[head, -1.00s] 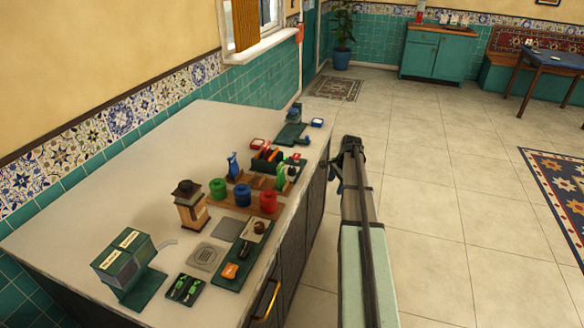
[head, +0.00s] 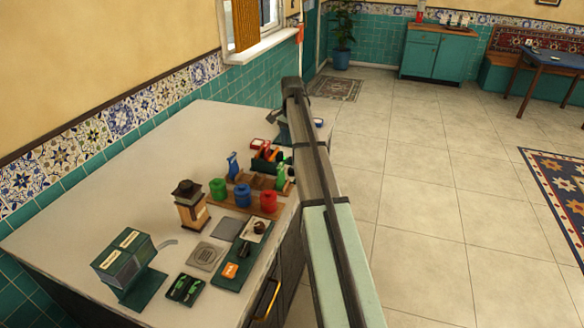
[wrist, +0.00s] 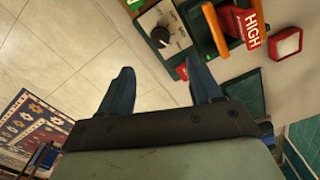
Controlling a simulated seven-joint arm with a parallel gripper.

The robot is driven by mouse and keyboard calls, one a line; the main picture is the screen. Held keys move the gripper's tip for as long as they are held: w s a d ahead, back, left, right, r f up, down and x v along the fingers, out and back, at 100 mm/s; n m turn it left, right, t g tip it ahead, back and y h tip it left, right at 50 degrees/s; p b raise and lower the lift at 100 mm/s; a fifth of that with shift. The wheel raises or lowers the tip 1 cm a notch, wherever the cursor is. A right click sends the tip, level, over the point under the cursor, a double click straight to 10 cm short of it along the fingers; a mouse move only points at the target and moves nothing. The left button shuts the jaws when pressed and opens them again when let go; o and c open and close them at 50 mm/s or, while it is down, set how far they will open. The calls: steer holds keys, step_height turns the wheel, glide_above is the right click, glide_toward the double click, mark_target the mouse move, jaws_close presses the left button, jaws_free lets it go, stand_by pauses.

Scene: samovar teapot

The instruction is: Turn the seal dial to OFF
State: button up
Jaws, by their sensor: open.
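My gripper (wrist: 161,84) is open and empty in the wrist view, its two blue fingers apart. Beyond the fingers is a dark round dial (wrist: 160,37) on a pale plate with a green base; I cannot read its markings. The dial is apart from the fingers. In the head view, my arm covers the far right part of the counter, and the gripper's fingertips are mostly hidden. Another dark knob (head: 259,227) sits on a pale plate on the long green board (head: 226,283) near the front edge; its label cannot be read.
A red block marked HIGH (wrist: 252,29) and a red-framed white button (wrist: 286,43) lie right of the dial.

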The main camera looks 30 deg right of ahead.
mark_target(292, 169)
step_height(292, 169, down, 12)
steer(key=shift+r, duration=0.25)
stand_by(0.4)
steer(key=c, duration=1)
steer(key=shift+c, duration=0.2)
